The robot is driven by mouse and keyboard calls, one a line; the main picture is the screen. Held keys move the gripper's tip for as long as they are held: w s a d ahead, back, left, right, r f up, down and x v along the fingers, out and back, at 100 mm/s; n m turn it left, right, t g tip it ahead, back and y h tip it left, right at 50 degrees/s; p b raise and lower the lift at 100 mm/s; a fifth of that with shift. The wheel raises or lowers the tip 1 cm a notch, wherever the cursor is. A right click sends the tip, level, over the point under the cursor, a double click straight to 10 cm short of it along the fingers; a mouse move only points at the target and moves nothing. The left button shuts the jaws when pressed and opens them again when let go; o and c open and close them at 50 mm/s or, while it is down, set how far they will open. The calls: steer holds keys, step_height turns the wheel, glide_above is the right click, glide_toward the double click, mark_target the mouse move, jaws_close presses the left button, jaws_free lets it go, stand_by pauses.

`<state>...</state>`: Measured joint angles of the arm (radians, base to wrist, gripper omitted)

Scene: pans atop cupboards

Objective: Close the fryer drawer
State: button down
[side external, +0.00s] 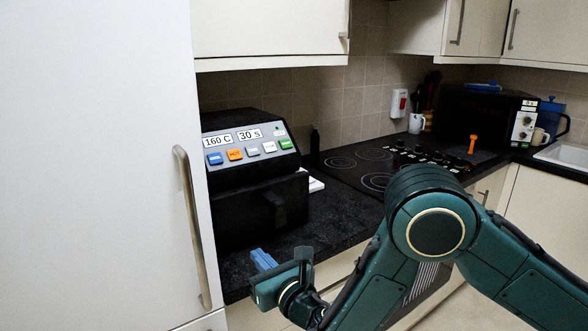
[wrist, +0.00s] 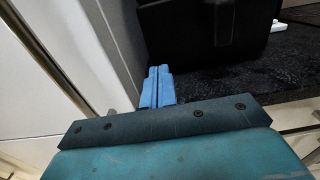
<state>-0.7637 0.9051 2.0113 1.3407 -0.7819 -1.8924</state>
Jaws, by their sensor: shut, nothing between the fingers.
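The black fryer (side external: 240,160) stands on the dark counter at the left, with a slanted panel showing "160 C" and "30 S" above coloured buttons. Its drawer (side external: 240,218) is the black lower part, with a handle (side external: 275,207) on its front. The drawer front juts out a little below the panel; how far it is open is hard to tell. The wrist view shows the drawer front (wrist: 180,40) and its handle (wrist: 223,22) beyond my fingers. My gripper (side external: 262,258) has its blue fingers shut and empty, low near the counter's front edge, apart from the drawer. The fingers also show in the wrist view (wrist: 157,86).
A tall white door (side external: 95,160) with a long metal handle (side external: 190,225) stands close on the left. A hob (side external: 365,168), dark bottle (side external: 314,142) and black microwave (side external: 480,115) lie farther back.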

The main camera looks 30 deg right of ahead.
mark_target(229, 223)
steer(key=shift+w, duration=6.6)
steer(key=shift+w, duration=2)
steer(key=shift+s, duration=0.2)
steer(key=s, duration=1.3)
steer(key=shift+s, duration=0.35)
